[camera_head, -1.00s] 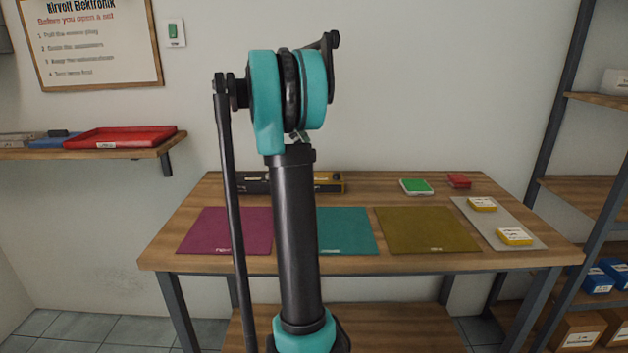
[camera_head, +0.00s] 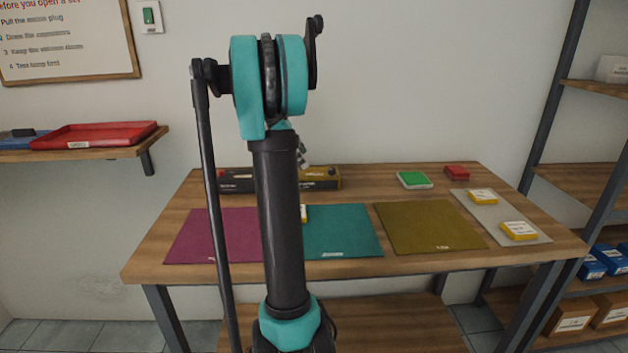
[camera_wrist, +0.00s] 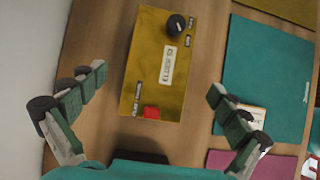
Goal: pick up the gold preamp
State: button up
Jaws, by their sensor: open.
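The gold preamp (camera_wrist: 158,70) lies on the wooden table in the wrist view, with a black knob, a pale label and a red button. In the head view the gold preamp (camera_head: 324,178) shows at the back of the table, partly behind my arm. My gripper (camera_wrist: 158,80) is open and empty in the wrist view, one finger on each side of the preamp. Neither finger visibly touches it. I cannot tell the height of the fingers above it. In the head view my arm hides most of the gripper.
A dark unit (camera_head: 237,181) stands left of the preamp. Magenta (camera_head: 210,235), teal (camera_head: 345,232) and olive (camera_head: 430,226) mats lie in front. A small white-and-yellow item (camera_head: 304,213) sits by the teal mat. A green-topped box (camera_head: 414,180) and a red box (camera_head: 457,173) stand right.

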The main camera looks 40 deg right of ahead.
aim_at(312, 173)
jog(key=shift+a+f+x, duration=0.1)
jog(key=shift+a+x, duration=0.05)
jog(key=shift+x, duration=1.7)
jog(key=shift+a+f+x, duration=0.1)
jog(key=shift+a+x, duration=0.05)
jog(key=shift+x, duration=1.75)
jog(key=shift+w, duration=0.15)
jog(key=c, duration=1.8)
